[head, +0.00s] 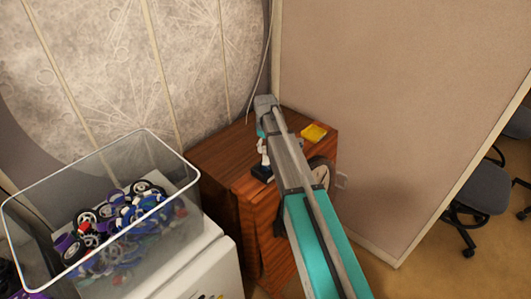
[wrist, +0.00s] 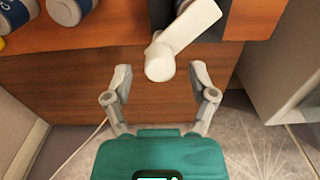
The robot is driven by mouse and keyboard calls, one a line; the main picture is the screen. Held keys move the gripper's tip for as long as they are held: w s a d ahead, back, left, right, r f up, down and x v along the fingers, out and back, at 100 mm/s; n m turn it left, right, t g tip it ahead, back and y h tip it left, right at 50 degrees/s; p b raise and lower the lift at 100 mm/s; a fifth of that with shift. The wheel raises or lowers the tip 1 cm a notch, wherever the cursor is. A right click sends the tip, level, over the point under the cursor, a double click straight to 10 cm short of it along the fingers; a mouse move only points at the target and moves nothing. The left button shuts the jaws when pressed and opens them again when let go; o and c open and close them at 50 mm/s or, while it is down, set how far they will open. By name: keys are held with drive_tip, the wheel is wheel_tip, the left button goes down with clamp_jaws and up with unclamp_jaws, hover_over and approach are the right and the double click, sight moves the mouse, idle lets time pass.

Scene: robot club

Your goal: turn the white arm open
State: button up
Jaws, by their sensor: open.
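In the wrist view, the white arm (wrist: 184,34) is a short, thick lever with a rounded end, slanting from a dark part at the top. My gripper (wrist: 160,74) is open, with its two pale grey fingers spread apart. The rounded end of the white arm shows between the fingertips, slightly beyond them in the picture; I see no contact. In the head view, a small white piece above a black part shows beside my arm at the brown cabinet (head: 215,160). I cannot tell there which white part is lever and which is finger.
Blue-and-white cylinders (wrist: 68,10) lie at the wrist view's top left. A yellow item (head: 313,132) lies on the cabinet. A clear bin (head: 150,133) of wheels and parts stands left. A beige partition (head: 390,110) rises at right, with an office chair (head: 477,190) beyond.

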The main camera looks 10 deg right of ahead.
drive_tip(key=shift+f+b, duration=0.5)
drive_tip(key=shift+f, duration=0.2)
clamp_jaws()
